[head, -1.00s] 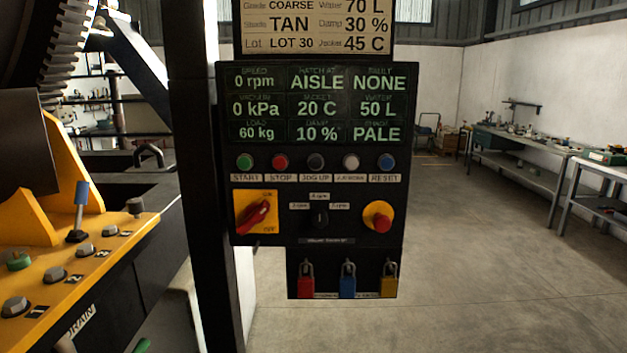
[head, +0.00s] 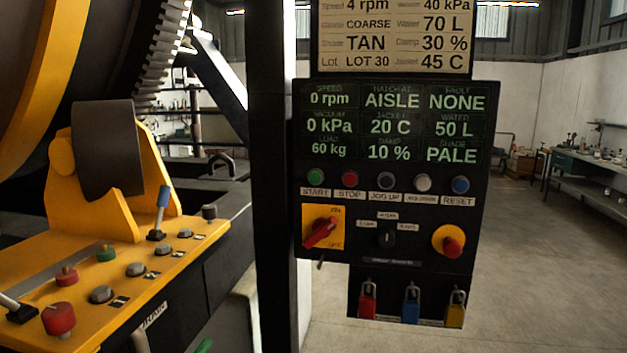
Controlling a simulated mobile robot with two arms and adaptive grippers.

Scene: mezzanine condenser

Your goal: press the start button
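The start button (head: 315,177) is a small green round button at the left end of a button row on the black control panel (head: 480,150). Its label below reads START. The red stop button (head: 350,178) is just to its right, followed by dark jog up, white and blue reset buttons. The display (head: 393,122) above reads 0 rpm, hatch at AISLE, fault NONE. Neither of my grippers is in view.
Below the buttons are a red rotary switch (head: 320,232), a black selector (head: 386,238) and a red emergency knob (head: 449,241). Padlocks (head: 411,302) hang lower. A yellow machine bed (head: 190,262) with levers and knobs is at left. Open floor (head: 540,270) lies right.

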